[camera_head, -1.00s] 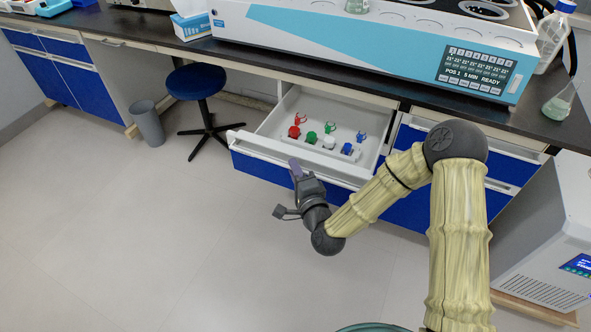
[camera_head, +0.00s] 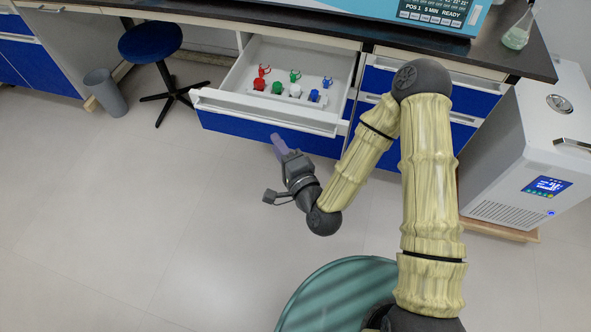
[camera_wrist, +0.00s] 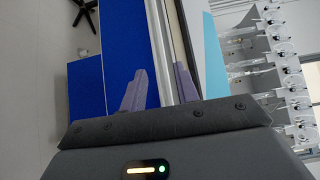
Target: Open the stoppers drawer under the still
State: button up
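The stoppers drawer (camera_head: 237,101) under the bench stands pulled out, its white inside in view. It holds red (camera_head: 260,84), green (camera_head: 278,88), white (camera_head: 295,91) and blue (camera_head: 314,96) stoppers, with small matching clips behind them. My gripper (camera_head: 278,143) is in front of the drawer, below its white front rail, and looks apart from it. In the wrist view my gripper (camera_wrist: 160,88) has its two purple fingers spread with nothing held between them; blue and white drawer-front surfaces show beyond. The still (camera_head: 420,14) shows only its lower front edge, on the bench above.
Closed blue drawers (camera_head: 385,83) are right of the open one. A white chiller unit (camera_head: 525,140) stands at right. A blue stool (camera_head: 150,41) and grey bin (camera_head: 106,93) are at left. A flask (camera_head: 516,38) stands on the bench. Floor at front left is clear.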

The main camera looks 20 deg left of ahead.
jog(key=p+v, duration=0.8)
jog(key=p, duration=0.1)
jog(key=shift+p, duration=0.4)
jog(key=shift+d+r, duration=0.1)
dwell(0.5)
